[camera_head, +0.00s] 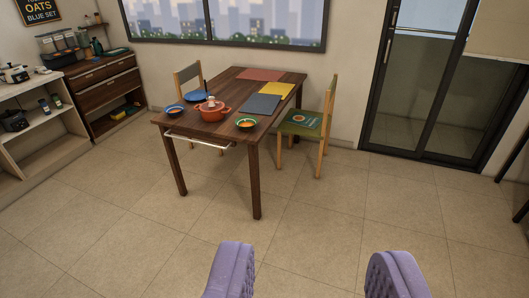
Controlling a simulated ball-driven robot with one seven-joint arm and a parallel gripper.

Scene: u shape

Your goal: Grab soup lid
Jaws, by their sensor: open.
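A red-orange soup pot (209,114) stands on the wooden table near its front left edge. Its lid (211,101) sits on top of the pot and has a small knob. My gripper (312,275) is open and empty at the bottom of the view, with two purple fingers wide apart. It is well short of the table, over the tiled floor and to the right of the pot.
The table (205,137) also bears a blue bowl (174,110), a green-rimmed bowl (245,123) and coloured mats. A chair (311,125) stands at its right, another (196,93) behind it. Shelves (42,120) line the left. The floor (340,220) before the table is clear.

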